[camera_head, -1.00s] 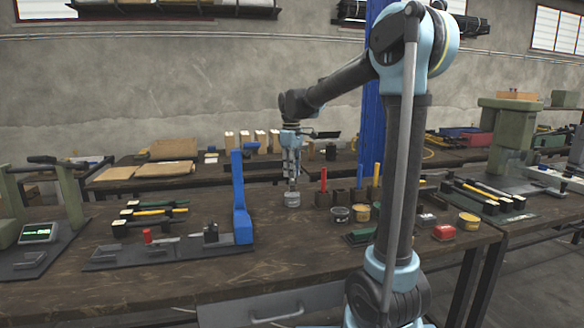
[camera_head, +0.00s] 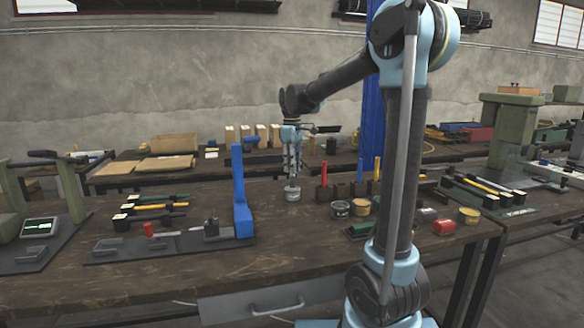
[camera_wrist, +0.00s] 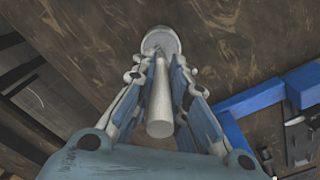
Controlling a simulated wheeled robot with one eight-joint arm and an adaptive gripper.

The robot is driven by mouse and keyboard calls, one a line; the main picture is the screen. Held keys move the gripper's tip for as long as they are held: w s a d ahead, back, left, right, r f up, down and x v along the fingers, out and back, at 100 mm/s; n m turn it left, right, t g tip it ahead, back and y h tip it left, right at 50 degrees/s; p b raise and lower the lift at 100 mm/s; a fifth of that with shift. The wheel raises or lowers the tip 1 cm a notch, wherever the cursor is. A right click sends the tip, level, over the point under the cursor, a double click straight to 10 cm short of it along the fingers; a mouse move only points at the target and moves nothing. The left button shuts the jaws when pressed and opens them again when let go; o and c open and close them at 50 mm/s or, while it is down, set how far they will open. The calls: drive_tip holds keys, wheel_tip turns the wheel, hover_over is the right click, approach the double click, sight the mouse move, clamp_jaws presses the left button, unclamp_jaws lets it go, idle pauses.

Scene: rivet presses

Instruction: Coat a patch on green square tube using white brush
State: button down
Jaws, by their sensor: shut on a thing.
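My gripper (camera_head: 291,174) is shut on the white brush (camera_wrist: 160,105), whose pale round handle stands between the fingers in the wrist view. The brush's lower end is at a round grey-white tin (camera_head: 292,194), also in the wrist view (camera_wrist: 162,42). The bristles are hidden, and I cannot tell how deep they reach. In the head view, a green piece, perhaps the green square tube (camera_head: 172,197), lies at the back of a small rack with yellow and dark pieces, left of the blue upright. Its patch is too small to make out.
A tall blue upright (camera_head: 241,200) stands left of the tin. Colored handles in dark holders (camera_head: 345,188) and several small tins (camera_head: 361,207) stand to its right. A flat fixture plate (camera_head: 165,245) lies front left. The front middle of the bench is clear.

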drive_tip(key=shift+f, duration=0.45)
idle(1.3)
drive_tip(key=shift+r, duration=0.1)
drive_tip(key=shift+r, duration=3.45)
drive_tip(key=shift+f, duration=0.15)
drive_tip(key=shift+f, duration=3.35)
drive_tip(key=shift+r, duration=0.1)
wheel_tip(320, 180, up, 7)
drive_tip(key=shift+f, duration=0.1)
wheel_tip(320, 180, down, 7)
drive_tip(key=shift+f, duration=0.1)
drive_tip(key=shift+r, duration=3.6)
